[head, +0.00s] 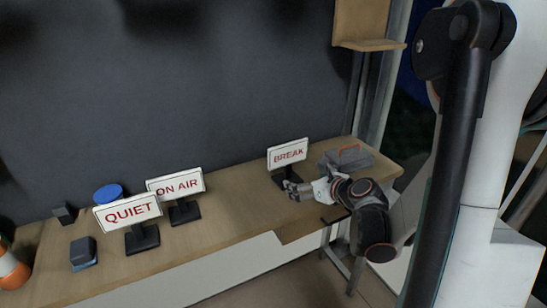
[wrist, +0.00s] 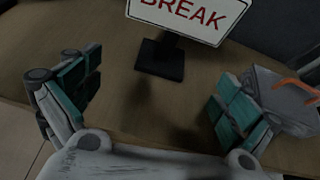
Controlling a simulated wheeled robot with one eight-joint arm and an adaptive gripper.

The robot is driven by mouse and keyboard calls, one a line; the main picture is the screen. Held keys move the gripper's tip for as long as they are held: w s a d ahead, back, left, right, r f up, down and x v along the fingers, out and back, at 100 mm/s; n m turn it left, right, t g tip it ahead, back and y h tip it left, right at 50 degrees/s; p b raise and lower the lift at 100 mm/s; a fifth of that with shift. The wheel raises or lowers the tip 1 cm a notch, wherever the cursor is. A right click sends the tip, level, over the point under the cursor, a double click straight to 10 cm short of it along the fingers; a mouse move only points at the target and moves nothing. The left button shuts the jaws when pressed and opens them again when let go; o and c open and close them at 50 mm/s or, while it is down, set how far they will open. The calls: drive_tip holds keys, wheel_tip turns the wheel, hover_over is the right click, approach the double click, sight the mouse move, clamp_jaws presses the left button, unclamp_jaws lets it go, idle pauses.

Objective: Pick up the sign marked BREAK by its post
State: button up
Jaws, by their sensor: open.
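The BREAK sign (head: 288,155) stands upright on the right part of the wooden desk, a white board with red letters on a dark post and base. In the wrist view the sign's board (wrist: 190,17) is cut off by the top edge, and its black base (wrist: 160,61) sits between and beyond my fingers. The post is mostly hidden behind the board, with a short stretch showing above the base. My gripper (head: 298,189) is at the desk's front side, close to the sign's base. In the wrist view my gripper (wrist: 158,98) is open and empty, its teal-padded fingers wide apart.
A grey toolbox with an orange handle (head: 346,159) stands right of the sign, close to my right finger in the wrist view (wrist: 282,102). The QUIET sign (head: 128,213) and ON AIR sign (head: 176,186) stand farther left. The desk between them and BREAK is clear.

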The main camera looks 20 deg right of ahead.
sight(289, 172)
drive_tip(key=shift+d+m, duration=0.4)
drive_tip(key=shift+d, duration=0.1)
drive_tip(key=shift+w+f, duration=0.2)
drive_tip(key=shift+w, duration=0.15)
drive_tip(key=b+x, duration=0.2)
drive_tip(key=x, duration=0.5)
drive_tip(key=shift+w+f, duration=0.1)
drive_tip(key=shift+w, duration=0.3)
drive_tip(key=b+x, duration=0.2)
drive_tip(key=x, duration=0.3)
drive_tip(key=shift+w+f, duration=0.1)
drive_tip(key=c, duration=1.2)
